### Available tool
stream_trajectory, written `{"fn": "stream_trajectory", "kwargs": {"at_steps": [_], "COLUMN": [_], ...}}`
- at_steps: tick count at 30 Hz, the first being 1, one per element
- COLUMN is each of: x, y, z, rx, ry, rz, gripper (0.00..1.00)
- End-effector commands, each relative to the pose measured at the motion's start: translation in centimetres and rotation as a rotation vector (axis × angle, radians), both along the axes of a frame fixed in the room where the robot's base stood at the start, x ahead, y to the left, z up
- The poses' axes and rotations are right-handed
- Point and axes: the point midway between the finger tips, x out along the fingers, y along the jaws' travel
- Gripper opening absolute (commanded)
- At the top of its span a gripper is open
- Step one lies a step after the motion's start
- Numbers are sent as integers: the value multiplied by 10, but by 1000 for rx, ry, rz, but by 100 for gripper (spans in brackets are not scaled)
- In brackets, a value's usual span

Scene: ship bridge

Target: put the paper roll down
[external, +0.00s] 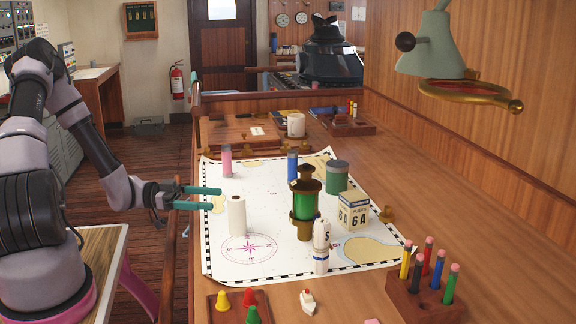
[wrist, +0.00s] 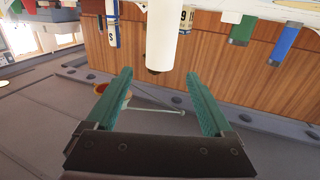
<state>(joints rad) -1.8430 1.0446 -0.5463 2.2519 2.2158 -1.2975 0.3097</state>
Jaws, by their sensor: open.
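The paper roll (external: 237,216) is a white cylinder standing upright on the sea chart (external: 222,258), near the chart's left edge. In the wrist view the paper roll (wrist: 161,35) shows beyond the fingertips, and its far end is cut off by the top of the picture. My gripper (external: 205,198) has its two green fingers apart and empty, just left of the roll and a little higher in the external view. In the wrist view my gripper (wrist: 163,88) has nothing between its fingers, and a gap shows between them and the roll.
A pencil block (external: 425,297) and game pawns (external: 249,298) lie nearer the front.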

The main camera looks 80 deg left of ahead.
Motion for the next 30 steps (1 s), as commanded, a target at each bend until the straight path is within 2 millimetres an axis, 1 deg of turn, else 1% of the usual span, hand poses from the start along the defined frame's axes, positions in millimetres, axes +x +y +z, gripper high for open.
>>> {"fn": "stream_trajectory", "kwargs": {"at_steps": [1, 6, 9, 14, 22, 24, 26, 29, 30], "x": [-12, -40, -51, -59, -59, -56, -50, -31, -21], "y": [5, 14, 17, 19, 19, 19, 20, 25, 28], "z": [0, 0, 0, 0, 0, 0, 0, 1, 3], "rx": [1, 1, 0, 0, 1, 11, 34, 117, 162], "ry": [2, 1, 1, 1, 2, 14, 44, 142, 192], "rz": [5, 3, 1, -1, -2, -3, -5, -5, -2], "gripper": [86, 86, 86, 86, 86, 86, 86, 86, 86]}}
